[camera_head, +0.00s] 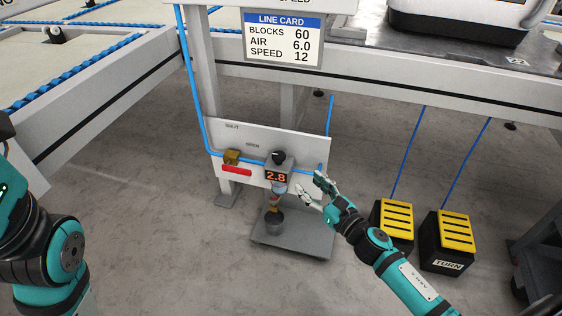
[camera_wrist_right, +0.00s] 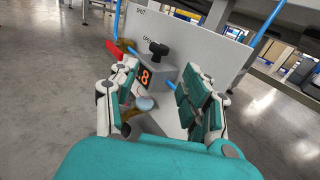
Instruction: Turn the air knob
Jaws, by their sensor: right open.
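The black air knob (camera_head: 279,157) sits on top of a grey regulator (camera_head: 283,168) on a white panel. The regulator's orange display (camera_head: 276,177) reads 2.8. In the right wrist view the knob (camera_wrist_right: 158,48) shows beyond my fingers, with the display partly visible below it. My right gripper (camera_head: 310,185) is open and empty, to the right of the regulator and apart from the knob. In the wrist view its two fingers (camera_wrist_right: 158,88) stand on either side of the regulator. My left arm shows at the left edge; its gripper is out of view.
A brass valve (camera_head: 231,157) with a red handle (camera_head: 237,170) is left of the regulator. A blue hose crosses the panel (camera_head: 305,145). Two yellow-topped pedals (camera_head: 448,240) stand right, near my right arm.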

